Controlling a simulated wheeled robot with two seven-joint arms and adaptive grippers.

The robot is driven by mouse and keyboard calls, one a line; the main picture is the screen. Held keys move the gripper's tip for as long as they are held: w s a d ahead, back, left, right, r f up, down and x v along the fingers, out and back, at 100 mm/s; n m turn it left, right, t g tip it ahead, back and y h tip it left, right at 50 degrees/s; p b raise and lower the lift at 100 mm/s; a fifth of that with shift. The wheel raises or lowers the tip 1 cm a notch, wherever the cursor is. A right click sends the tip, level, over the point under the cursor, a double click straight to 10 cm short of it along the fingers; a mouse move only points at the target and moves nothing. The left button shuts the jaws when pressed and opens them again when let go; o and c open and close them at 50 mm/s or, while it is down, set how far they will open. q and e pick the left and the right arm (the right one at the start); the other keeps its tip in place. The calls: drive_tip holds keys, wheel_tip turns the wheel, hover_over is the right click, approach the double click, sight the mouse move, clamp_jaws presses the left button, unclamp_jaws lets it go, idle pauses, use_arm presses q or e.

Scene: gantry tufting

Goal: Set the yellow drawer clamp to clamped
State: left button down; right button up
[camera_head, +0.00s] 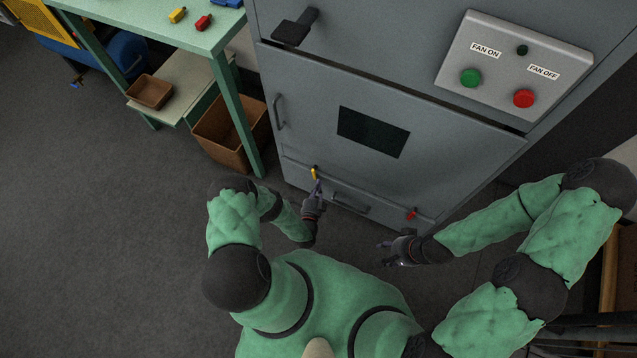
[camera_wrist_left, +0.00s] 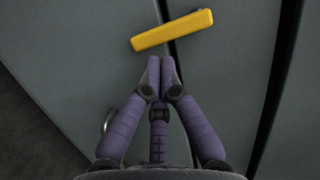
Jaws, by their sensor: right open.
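The yellow drawer clamp (camera_head: 314,173) is a small bar on the front of the grey cabinet, at the left end of the seam above the bottom drawer (camera_head: 372,207). In the left wrist view the yellow clamp (camera_wrist_left: 172,32) lies slightly tilted across the upper end of the dark seam. My left gripper (camera_head: 317,187) points at it from just below. Its purple fingers (camera_wrist_left: 160,62) are drawn together, hold nothing, and their tips appear a little short of the clamp. My right gripper (camera_head: 384,252) is open and empty in front of the drawer's right part, away from the cabinet.
A red clamp (camera_head: 412,214) sits at the seam's right end. The cabinet door (camera_head: 310,110) has a dark window, with a fan button panel (camera_head: 510,60) above right. A green table (camera_head: 165,25) and brown bins (camera_head: 222,135) stand left. The floor at left is clear.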

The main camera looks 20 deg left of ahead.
use_arm(q)
drive_tip(key=v, duration=1)
drive_tip(key=shift+s, duration=0.25)
drive_tip(key=w+f+n+g+h, duration=0.1)
drive_tip(key=w+n+g+h, duration=0.3)
drive_tip(key=w+n+g, duration=0.15)
drive_tip(key=s+d+r+n+g+h, duration=0.2)
drive_tip(key=s+d+r+n+g, duration=0.35)
drive_tip(key=s+r, duration=0.35)
drive_tip(key=s+d+r+n+g+h, duration=0.2)
drive_tip(key=s+d+r+n+g, duration=0.3)
drive_tip(key=s+r, duration=0.4)
wheel_tip(320, 180, up, 10)
drive_tip(key=w+p, duration=0.3)
drive_tip(key=p, duration=0.4)
drive_tip(key=shift+d+g, duration=0.2)
drive_tip(key=shift+g, duration=0.1)
